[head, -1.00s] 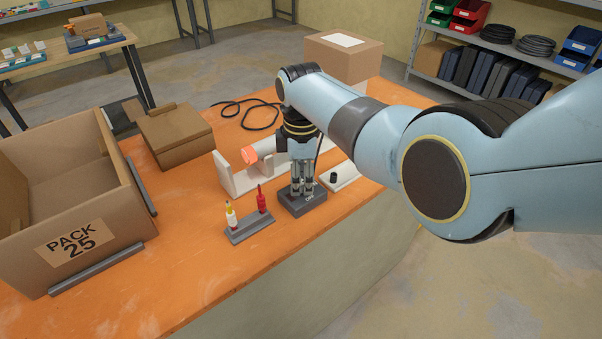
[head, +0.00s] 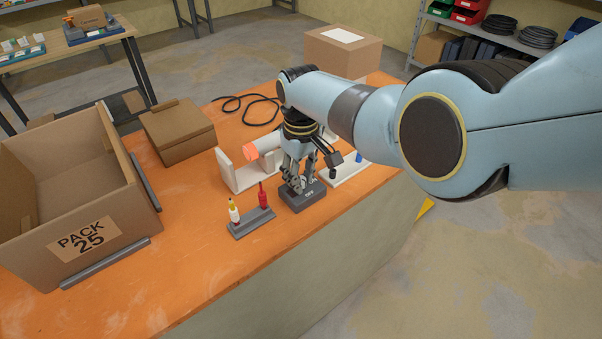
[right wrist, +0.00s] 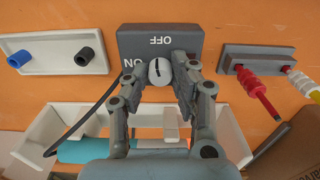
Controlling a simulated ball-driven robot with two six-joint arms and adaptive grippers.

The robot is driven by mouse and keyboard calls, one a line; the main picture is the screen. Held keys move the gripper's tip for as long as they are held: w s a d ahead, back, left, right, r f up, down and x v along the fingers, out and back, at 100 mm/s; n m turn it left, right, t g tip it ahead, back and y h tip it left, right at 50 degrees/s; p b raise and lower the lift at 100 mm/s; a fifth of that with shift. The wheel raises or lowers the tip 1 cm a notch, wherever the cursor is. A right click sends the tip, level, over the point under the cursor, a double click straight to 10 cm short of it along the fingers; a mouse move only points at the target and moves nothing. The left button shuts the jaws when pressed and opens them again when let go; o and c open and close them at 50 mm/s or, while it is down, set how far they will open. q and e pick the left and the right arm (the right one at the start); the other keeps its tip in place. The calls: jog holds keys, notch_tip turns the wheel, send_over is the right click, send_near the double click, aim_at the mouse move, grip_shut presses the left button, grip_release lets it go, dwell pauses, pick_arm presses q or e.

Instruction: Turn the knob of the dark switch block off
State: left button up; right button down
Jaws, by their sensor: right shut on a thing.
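The dark switch block (head: 304,200) sits on the orange table below my right gripper (head: 297,185). In the right wrist view the block (right wrist: 190,40) shows upside down, with OFF on its top part and ON near the left finger. Its pale round knob (right wrist: 160,72) has a dark mark that runs roughly up the picture, towards OFF. My right gripper (right wrist: 160,80) is shut on the knob, one finger at each side. The fingers hide part of the block's face, and the knob is mostly hidden in the head view. My left gripper is not in view.
A grey rack (head: 252,222) with red and white-yellow tools stands close in front. A white tray (right wrist: 50,50) with blue and black sockets lies beside the block. A white holder (head: 243,180) stands behind. An open carton (head: 90,215) is at left; the front table is clear.

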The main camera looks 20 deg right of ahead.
jog(key=shift+m, duration=1.5)
jog(key=c, duration=1.1)
grip_release()
jog(key=shift+r, duration=0.15)
notch_tip(320, 180, up, 12)
jog(key=shift+f, duration=0.15)
